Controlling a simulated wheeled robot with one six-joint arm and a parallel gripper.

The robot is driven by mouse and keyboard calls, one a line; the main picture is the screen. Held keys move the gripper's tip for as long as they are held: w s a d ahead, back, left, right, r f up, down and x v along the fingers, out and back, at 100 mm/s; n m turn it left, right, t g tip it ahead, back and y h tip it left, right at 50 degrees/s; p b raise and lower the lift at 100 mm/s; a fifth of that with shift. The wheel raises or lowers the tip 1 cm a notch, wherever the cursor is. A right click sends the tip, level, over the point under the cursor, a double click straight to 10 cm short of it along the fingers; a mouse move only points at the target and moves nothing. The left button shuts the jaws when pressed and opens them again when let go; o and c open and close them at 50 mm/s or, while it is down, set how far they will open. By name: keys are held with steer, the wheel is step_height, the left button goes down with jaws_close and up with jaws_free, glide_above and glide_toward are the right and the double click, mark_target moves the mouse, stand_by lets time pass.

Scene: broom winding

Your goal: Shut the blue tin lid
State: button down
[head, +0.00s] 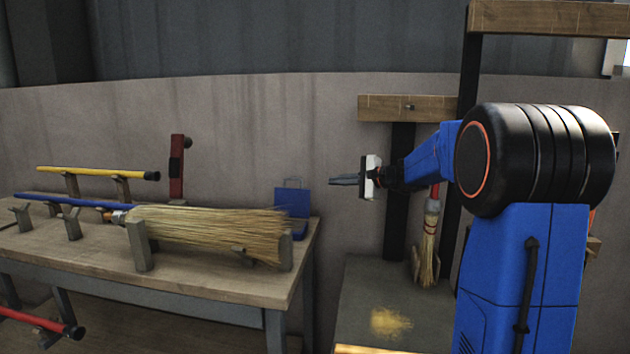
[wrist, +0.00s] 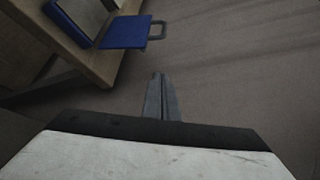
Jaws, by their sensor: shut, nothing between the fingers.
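The blue tin (head: 300,232) stands at the right end of the workbench, partly hidden behind the broom bristles. Its blue lid (head: 292,201) is open and stands up, with a grey handle (head: 293,180) at its top edge. In the wrist view the tin (wrist: 60,21) is at the upper left, with the open lid (wrist: 124,33) and its handle (wrist: 157,29) pointing right. My gripper (head: 332,181) is shut and empty, to the right of the lid and apart from it. Its closed fingers (wrist: 158,78) also show in the wrist view, below the handle.
A straw broom (head: 200,228) with a blue handle lies on supports on the workbench (head: 190,283). A yellow pole (head: 95,172) rests behind it. A small broom (head: 428,245) hangs at a lower grey table (head: 375,280). The air between gripper and lid looks clear.

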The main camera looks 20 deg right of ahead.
steer(key=x, duration=1)
steer(key=shift+s+a+r, duration=0.5)
steer(key=shift+s+a, duration=0.05)
steer(key=shift+s, duration=0.2)
steer(key=shift+s+a+r, duration=0.5)
steer(key=shift+s+a, duration=0.1)
steer(key=shift+s, duration=0.2)
steer(key=shift+s+a, duration=0.1)
